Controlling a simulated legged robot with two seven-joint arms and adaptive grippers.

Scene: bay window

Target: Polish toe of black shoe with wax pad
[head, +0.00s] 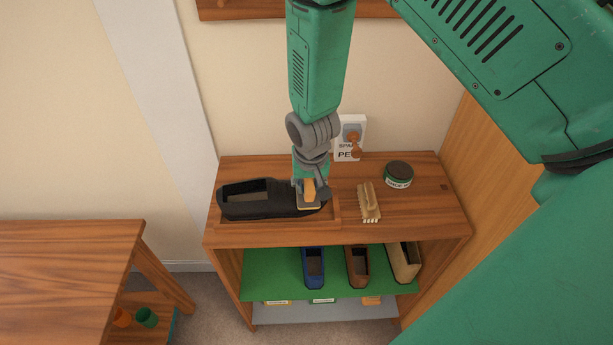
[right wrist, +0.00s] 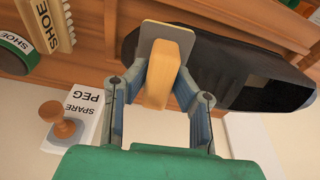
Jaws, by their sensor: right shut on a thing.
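The black shoe (head: 245,203) lies on its side-to-side length in a shallow wooden tray (head: 334,206) on top of the shelf unit, its opening to the left and its toe to the right. My right gripper (head: 308,188) is shut on the wooden handle of the wax pad (head: 309,206), over the toe end. In the right wrist view, the gripper (right wrist: 162,85) holds the pad's handle (right wrist: 168,70), and the pad's flat plate overlaps the edge of the shoe (right wrist: 215,75). I cannot tell whether pad and toe touch. My left gripper is not in view.
A brush (head: 369,202) lies right of the tray, with a round tin (head: 398,174) beyond it. A spare-peg board (head: 346,152) is on the wall behind. Several shoes, including a blue one (head: 313,266), stand on the green shelf below. A wooden table (head: 65,265) is at left.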

